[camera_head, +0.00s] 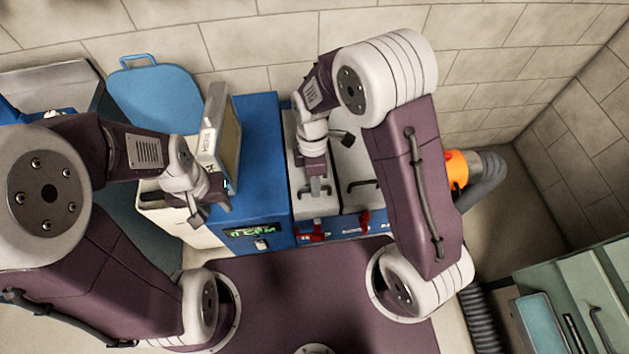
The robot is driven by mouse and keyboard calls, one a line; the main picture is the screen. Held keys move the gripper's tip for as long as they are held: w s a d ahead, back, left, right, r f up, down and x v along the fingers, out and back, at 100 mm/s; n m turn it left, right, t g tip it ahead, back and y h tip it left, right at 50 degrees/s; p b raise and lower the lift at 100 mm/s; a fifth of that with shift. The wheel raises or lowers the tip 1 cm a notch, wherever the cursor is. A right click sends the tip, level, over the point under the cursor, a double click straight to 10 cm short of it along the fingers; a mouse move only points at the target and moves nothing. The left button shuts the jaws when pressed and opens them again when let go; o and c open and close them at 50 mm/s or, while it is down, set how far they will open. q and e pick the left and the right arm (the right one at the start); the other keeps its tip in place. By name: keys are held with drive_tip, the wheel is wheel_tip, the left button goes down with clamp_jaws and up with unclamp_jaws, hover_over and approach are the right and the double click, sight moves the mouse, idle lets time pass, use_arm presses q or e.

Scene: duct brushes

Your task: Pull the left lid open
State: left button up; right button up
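A blue machine (264,165) stands against the wall. Two pale grey lids lie side by side on its right part, both looking closed. The left lid (312,208) is partly hidden under my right gripper (315,187), which points down at the lid's dark handle. I cannot tell whether the fingers are around the handle or just above it. The right lid (352,155) has a dark bar handle in plain view. My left gripper (212,203) is at the machine's left side, beside an upright framed panel (226,135); its finger opening is unclear.
Red latches (313,235) sit on the machine's front below the lids, with a green display (250,231) to the left. A blue rounded lid (155,97) stands open at the back left. An orange collar (456,170) with a grey hose is at the right.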

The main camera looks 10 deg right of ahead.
clamp_jaws()
idle(1.2)
